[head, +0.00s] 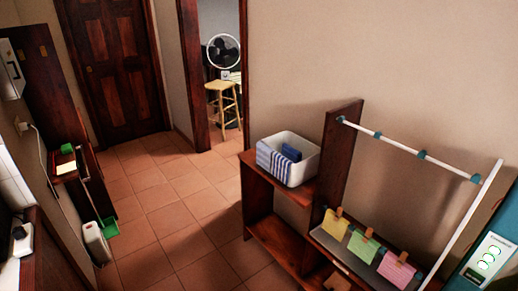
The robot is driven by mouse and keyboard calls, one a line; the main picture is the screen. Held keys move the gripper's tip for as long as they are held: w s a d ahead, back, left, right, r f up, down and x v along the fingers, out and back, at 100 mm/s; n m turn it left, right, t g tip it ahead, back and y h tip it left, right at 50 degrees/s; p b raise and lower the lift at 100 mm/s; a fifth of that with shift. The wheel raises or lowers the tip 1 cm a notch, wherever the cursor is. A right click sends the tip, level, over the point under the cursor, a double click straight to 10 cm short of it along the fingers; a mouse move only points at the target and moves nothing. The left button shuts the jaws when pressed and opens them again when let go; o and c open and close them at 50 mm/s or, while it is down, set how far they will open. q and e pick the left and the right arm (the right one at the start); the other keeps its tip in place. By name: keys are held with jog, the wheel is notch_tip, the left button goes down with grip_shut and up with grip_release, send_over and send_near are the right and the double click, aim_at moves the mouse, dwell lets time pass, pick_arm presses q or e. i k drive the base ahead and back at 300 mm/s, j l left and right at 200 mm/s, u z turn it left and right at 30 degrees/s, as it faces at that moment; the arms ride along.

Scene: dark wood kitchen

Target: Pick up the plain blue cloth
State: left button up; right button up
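A plain dark blue cloth (291,152) lies in a white bin (303,172), showing above the rim. A blue-and-white striped cloth (275,163) hangs over the bin's front left side, beside the plain one. The lower part of the blue cloth is hidden inside the bin. The bin stands on top of a low dark wood shelf unit (257,205). Neither of my grippers shows in the head view.
Right of the bin a wooden upright (340,150) carries a white rail (400,147) with teal rings. Below it, yellow, green and pink cards (397,270) hang from clips. The tiled floor (165,225) left of the shelf is clear. A stool (222,100) stands beyond the doorway.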

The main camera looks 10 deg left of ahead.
aim_at(294, 154)
jog(key=i+j+z, duration=0.15)
jog(key=i+j, duration=1.15)
jog(key=i+l, duration=0.05)
